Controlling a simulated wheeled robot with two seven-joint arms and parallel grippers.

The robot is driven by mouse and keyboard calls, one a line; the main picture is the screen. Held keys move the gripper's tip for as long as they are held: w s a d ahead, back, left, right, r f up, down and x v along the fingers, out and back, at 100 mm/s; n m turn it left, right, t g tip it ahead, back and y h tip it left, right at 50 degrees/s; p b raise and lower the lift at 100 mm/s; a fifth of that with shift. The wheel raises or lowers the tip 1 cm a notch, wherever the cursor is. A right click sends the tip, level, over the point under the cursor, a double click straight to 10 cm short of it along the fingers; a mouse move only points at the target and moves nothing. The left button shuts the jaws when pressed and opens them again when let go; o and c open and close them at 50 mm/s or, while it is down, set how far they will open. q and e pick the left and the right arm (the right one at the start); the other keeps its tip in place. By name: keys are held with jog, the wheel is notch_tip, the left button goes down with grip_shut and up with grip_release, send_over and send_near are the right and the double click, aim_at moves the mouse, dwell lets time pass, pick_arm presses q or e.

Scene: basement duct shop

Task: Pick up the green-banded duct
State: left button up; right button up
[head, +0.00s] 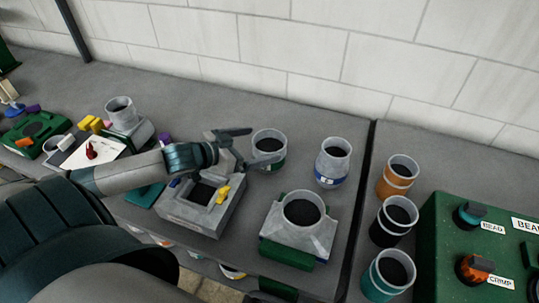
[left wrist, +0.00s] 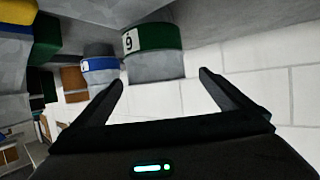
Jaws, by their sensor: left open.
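The green-banded duct (head: 280,152) is a short grey cylinder standing upright on the grey bench, open at the top, with a green band low on its side. My left gripper (head: 262,144) is open and empty at its left side, fingers pointing toward it, one finger overlapping the near side. In the left wrist view the duct (left wrist: 155,66) appears upside down, its green band (left wrist: 158,37) carrying a white number label. It lies ahead of the open fingers (left wrist: 160,79); I cannot tell whether they touch it. My right gripper is not in view.
A blue-banded duct (head: 333,162) stands to the right. A square-based fitting (head: 302,233) is nearer, and a grey block (head: 192,211) with a yellow clip lies below my forearm. Orange (head: 397,178), black and teal-banded cans stand beside a green control box (head: 450,245). A block wall closes the back.

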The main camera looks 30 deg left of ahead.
aim_at(266, 151)
pick_arm(q)
jog(key=shift+d+r+p+x, duration=0.15)
jog(key=shift+p+x, duration=0.3)
jog(key=shift+x, duration=0.3)
jog(key=shift+d+r+p+x, duration=0.1)
jog(key=shift+p+x, duration=0.35)
jog(key=shift+x, duration=0.3)
jog(key=shift+f+x, duration=0.2)
jog(key=shift+x, duration=0.75)
jog(key=shift+s, duration=0.1)
jog(key=c, duration=1.7)
jog(key=shift+o, duration=0.2)
jog(key=shift+r, duration=0.1)
